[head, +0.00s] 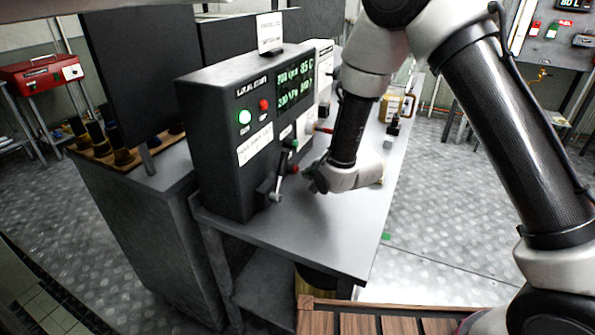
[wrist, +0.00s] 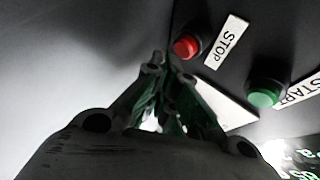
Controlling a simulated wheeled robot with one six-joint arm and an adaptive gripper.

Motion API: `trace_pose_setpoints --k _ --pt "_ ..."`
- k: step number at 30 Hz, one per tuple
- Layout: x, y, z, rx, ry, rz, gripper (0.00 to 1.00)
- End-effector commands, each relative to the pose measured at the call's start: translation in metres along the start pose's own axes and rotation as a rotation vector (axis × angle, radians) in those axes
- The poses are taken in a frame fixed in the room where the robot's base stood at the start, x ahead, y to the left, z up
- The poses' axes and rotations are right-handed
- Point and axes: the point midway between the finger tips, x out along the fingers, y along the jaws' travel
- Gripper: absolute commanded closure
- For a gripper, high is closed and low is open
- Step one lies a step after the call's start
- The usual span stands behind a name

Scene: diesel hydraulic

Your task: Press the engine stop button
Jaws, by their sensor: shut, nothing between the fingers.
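The red stop button (wrist: 187,47) stands out from a dark panel in the wrist view, beside a white STOP label (wrist: 227,41). The green start button (wrist: 264,93) is lower right, beside a START label (wrist: 300,88). My gripper (wrist: 162,68) is shut and empty. Its fingertips show just left of and below the red button, with a gap between them in the picture; depth is hard to judge. In the head view my gripper (head: 312,177) is low in front of the console, just right of a small red button (head: 295,169) that appears to be the same one.
The black console (head: 215,150) stands on a grey metal bench (head: 310,235). The bench front is clear.

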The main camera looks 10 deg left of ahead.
Motion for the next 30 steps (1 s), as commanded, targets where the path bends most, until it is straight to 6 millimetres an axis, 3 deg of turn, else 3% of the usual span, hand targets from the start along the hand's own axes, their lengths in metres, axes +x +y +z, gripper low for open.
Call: trace_pose_setpoints --k 30 --pt "0.0078 -0.0061 0.0059 -0.001 -0.001 -0.001 1.00"
